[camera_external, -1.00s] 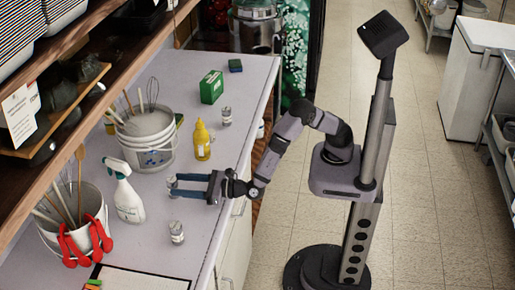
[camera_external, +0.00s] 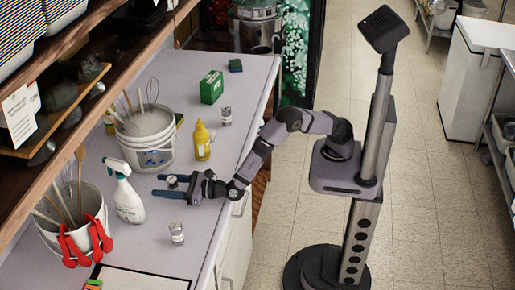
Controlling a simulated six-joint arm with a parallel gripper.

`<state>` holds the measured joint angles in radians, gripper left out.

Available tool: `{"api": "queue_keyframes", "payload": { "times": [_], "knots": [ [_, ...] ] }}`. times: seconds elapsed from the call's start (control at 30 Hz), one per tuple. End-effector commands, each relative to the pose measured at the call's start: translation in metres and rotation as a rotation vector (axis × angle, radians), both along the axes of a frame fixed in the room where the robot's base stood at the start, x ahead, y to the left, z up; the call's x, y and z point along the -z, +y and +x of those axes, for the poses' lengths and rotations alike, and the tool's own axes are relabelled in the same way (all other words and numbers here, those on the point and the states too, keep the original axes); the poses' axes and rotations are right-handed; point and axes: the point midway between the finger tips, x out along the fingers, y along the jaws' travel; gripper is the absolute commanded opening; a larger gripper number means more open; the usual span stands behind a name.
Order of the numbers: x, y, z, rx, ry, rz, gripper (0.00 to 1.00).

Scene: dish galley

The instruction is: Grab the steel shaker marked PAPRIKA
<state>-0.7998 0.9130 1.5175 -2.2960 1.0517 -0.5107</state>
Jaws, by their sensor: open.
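Small steel shakers stand on the grey counter (camera_external: 150,262). One shaker (camera_external: 227,116) is at the back, right of the yellow bottle. Another shaker (camera_external: 177,233) is nearer the front, clear of my gripper. A third shaker (camera_external: 172,182) shows its top between the fingers of my gripper (camera_external: 155,185); its lower part is mostly hidden. My gripper is open, lying low over the counter with its blue fingers pointing left on either side of this shaker. Contact cannot be told. The labels are too small to read, so I cannot tell which shaker is marked PAPRIKA.
A white spray bottle (camera_external: 128,200) stands just left of my fingertips. A yellow bottle (camera_external: 202,141) and a white bucket of utensils (camera_external: 146,158) stand behind. A second bucket with red-handled items (camera_external: 80,240) is front left. A green box (camera_external: 212,87) is farther back.

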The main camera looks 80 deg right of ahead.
Motion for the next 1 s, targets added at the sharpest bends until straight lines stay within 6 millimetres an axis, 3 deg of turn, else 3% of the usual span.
{"api": "queue_keyframes", "payload": {
  "times": [0.37, 0.5, 0.57, 1.0],
  "knots": [
    [0.000, 0.000, 0.006, 0.000, 0.000, 0.000, 0.50],
    [0.000, 0.000, 0.006, 0.000, 0.000, 0.000, 0.17],
    [0.000, 0.000, 0.006, 0.000, 0.000, 0.000, 0.06],
    [-0.012, 0.001, 0.006, 0.000, -0.003, 0.003, 0.06]
  ]
}}
